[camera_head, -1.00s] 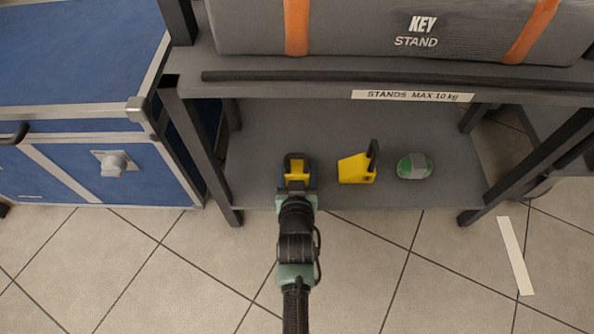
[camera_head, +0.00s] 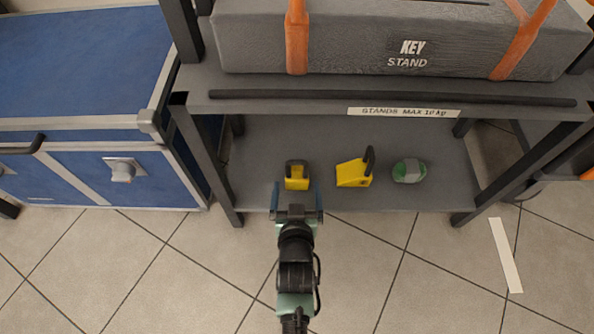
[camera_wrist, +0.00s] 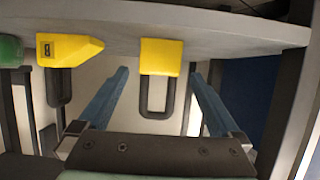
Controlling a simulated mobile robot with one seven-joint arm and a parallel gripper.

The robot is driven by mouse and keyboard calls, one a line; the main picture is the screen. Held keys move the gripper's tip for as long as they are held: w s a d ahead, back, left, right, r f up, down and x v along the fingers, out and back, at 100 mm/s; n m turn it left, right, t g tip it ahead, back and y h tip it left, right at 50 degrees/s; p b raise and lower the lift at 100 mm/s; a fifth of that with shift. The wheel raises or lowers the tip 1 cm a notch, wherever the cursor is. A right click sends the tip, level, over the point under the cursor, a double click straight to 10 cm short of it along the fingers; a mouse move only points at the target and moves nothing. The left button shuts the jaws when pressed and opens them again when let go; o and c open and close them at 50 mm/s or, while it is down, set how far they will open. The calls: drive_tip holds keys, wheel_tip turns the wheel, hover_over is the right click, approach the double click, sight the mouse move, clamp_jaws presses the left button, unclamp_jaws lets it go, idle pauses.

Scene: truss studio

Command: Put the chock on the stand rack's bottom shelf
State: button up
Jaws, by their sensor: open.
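A yellow chock (camera_head: 297,183) with a dark loop handle stands on the stand rack's bottom shelf (camera_head: 255,150), near its front edge on the left. A second yellow chock (camera_head: 352,174) with a dark handle stands to its right on the same shelf. My gripper (camera_head: 297,193) is open and empty just in front of the left chock, its fingers spread wider than the chock. In the wrist view, which looks upside down, the left chock (camera_wrist: 161,57) and its loop show between the spread fingers, apart from both. The second chock (camera_wrist: 70,50) is beside it.
A green and grey object (camera_head: 409,171) sits right of the chocks. The upper shelf bears a grey case (camera_head: 400,40) with orange straps above my gripper. Rack legs stand at both sides, and a blue cabinet (camera_head: 85,175) is at left.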

drive_tip(key=p+v, duration=0.3)
drive_tip(key=v, duration=0.3)
drive_tip(key=shift+s, duration=0.15)
drive_tip(key=shift+r, duration=0.15)
